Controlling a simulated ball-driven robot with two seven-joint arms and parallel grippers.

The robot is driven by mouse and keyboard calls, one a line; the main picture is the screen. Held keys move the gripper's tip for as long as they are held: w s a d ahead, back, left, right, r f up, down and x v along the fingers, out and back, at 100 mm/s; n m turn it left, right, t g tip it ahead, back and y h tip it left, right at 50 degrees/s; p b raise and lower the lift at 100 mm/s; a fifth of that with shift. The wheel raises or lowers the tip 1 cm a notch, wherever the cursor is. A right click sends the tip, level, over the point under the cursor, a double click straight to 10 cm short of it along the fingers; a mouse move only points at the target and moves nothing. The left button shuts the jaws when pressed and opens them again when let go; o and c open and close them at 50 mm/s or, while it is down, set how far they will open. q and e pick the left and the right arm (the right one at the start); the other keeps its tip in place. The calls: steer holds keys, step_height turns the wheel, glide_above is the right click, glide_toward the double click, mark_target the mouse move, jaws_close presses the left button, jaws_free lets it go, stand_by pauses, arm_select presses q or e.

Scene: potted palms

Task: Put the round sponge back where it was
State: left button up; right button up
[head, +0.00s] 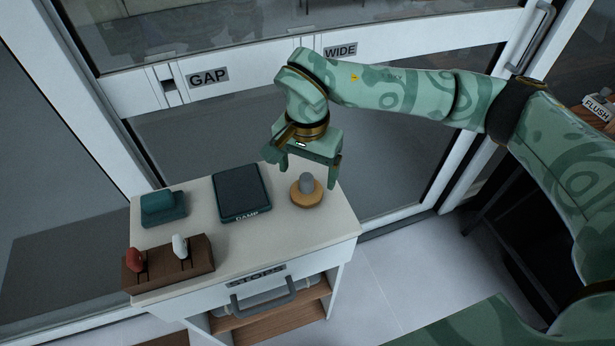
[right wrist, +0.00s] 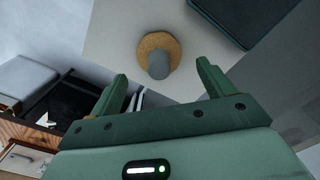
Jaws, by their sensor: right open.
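The round sponge (head: 301,195) is a tan disc with a grey upright knob, standing on the right part of the white cabinet top (head: 290,230). It also shows in the right wrist view (right wrist: 173,48), ahead of the fingers. My right gripper (head: 304,172) is open and empty, above and just behind the sponge in the head view. In the right wrist view its two green fingers (right wrist: 162,82) are spread apart, with the grey knob between and beyond their tips. Nothing touches the sponge except the top. My left gripper is not in view.
A dark tray marked DAMP (head: 242,190) lies left of the sponge. A teal block (head: 162,207) sits at the left. A brown slotted rack (head: 195,266) with red and white pieces stands at the front left. Glass panels rise behind the cabinet.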

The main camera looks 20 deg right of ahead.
mark_target(307, 176)
step_height(307, 176, up, 8)
steer(key=shift+f+p, duration=0.1)
steer(key=shift+p, duration=0.45)
stand_by(0.8)
